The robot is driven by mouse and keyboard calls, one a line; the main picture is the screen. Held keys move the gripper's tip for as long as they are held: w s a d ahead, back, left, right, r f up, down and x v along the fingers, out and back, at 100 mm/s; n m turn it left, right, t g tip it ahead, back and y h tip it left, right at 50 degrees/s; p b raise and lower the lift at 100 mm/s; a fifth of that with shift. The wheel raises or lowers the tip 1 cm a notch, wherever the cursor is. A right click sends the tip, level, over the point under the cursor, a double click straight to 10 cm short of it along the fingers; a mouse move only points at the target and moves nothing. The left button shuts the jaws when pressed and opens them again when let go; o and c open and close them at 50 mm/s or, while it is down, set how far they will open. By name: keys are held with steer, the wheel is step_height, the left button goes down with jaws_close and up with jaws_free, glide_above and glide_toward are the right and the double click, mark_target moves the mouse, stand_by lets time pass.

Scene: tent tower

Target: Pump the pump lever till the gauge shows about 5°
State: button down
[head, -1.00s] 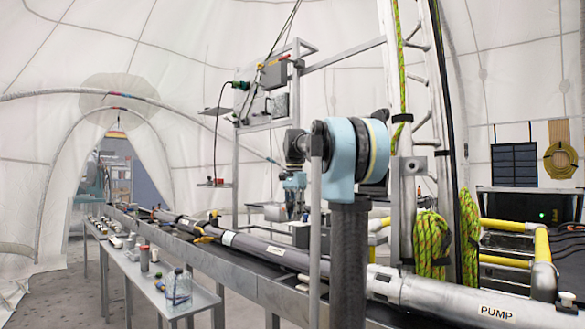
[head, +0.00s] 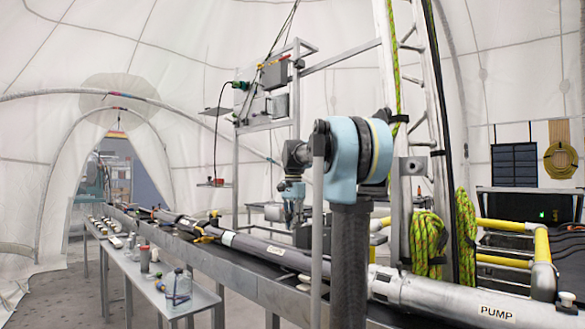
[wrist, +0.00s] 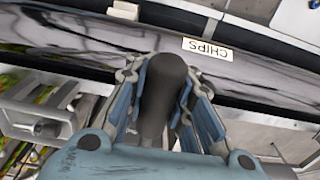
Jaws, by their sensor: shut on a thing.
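My gripper (head: 293,218) is left of my arm's blue joint in the head view, above the long pipe and bench. In the wrist view its fingers (wrist: 165,105) are closed around a dark, round-ended handle, which I take as the pump lever (wrist: 167,82). The handle stands between the fingers; its lower part is hidden by them. A silver pump pipe (head: 470,300) marked "PUMP" lies at the lower right of the head view. I cannot make out a gauge or its reading in either view.
A metal ladder mast (head: 430,110) with green rope bundles (head: 426,245) stands right of my arm. A low side table (head: 150,285) holds bottles at the left.

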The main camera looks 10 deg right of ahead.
steer(key=shift+f, duration=2.15)
steer(key=shift+w+d+r, duration=0.1)
steer(key=shift+r, duration=1.4)
steer(key=shift+w+d+r, duration=0.1)
steer(key=shift+r, duration=1.4)
steer(key=shift+s, duration=0.1)
steer(key=shift+w+d+r, duration=0.2)
steer(key=shift+r, duration=0.45)
steer(key=shift+w+d+r, duration=0.15)
steer(key=shift+r, duration=0.45)
steer(key=shift+w+d+r, duration=0.2)
steer(key=shift+r, duration=0.45)
steer(key=shift+f, duration=0.1)
